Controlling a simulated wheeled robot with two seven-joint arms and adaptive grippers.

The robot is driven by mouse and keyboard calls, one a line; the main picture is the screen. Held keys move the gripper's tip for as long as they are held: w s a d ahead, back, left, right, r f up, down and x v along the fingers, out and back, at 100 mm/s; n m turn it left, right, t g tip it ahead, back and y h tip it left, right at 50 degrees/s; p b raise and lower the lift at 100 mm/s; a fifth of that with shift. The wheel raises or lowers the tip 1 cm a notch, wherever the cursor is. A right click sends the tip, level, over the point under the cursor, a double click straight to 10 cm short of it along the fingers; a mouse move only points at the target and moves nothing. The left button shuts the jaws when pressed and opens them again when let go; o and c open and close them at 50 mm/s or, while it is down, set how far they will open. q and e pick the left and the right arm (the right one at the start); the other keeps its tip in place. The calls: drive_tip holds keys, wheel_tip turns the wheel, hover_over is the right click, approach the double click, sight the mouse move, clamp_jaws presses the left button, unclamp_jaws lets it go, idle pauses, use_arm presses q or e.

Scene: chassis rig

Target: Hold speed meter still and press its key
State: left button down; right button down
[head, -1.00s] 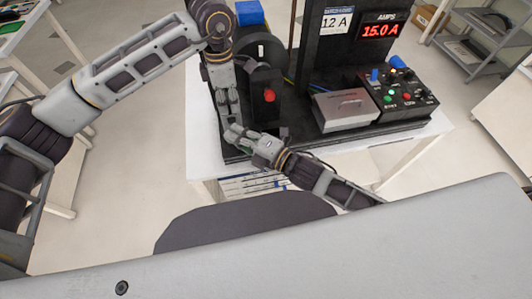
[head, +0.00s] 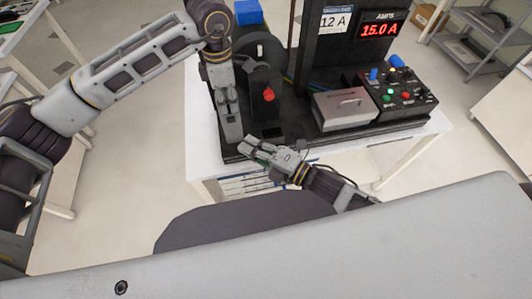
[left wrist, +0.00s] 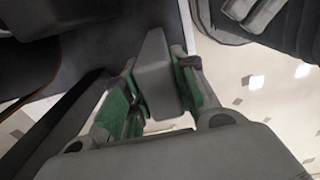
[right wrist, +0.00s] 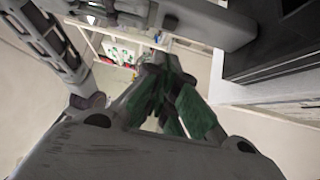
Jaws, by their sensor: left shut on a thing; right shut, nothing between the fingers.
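My left gripper (head: 225,94) points down at the left end of the bench rig, shut on a grey, wedge-shaped body that I take to be the speed meter (head: 231,125). The meter also shows between the green-padded fingers in the left wrist view (left wrist: 155,72). Its key cannot be made out. My right gripper (head: 250,148) is shut and empty at the front edge of the rig, just below and right of the meter and apart from it. The right wrist view shows its green-padded fingers (right wrist: 172,100) together, with no meter between them.
A black housing with a red knob (head: 268,95) stands right of the meter. A white table (head: 205,150) carries the rig.

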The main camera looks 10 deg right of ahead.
use_arm(q)
drive_tip(key=shift+a+f, duration=0.1)
drive_tip(key=shift+f, duration=0.15)
use_arm(e)
drive_tip(key=shift+v, duration=2.4)
use_arm(q)
drive_tip(key=c, duration=1.1)
unclamp_jaws()
drive_tip(key=shift+w, duration=0.1)
drive_tip(key=shift+o, duration=0.2)
drive_tip(key=shift+r, duration=0.1)
drive_tip(key=shift+r, duration=0.2)
drive_tip(key=shift+r, duration=5.85)
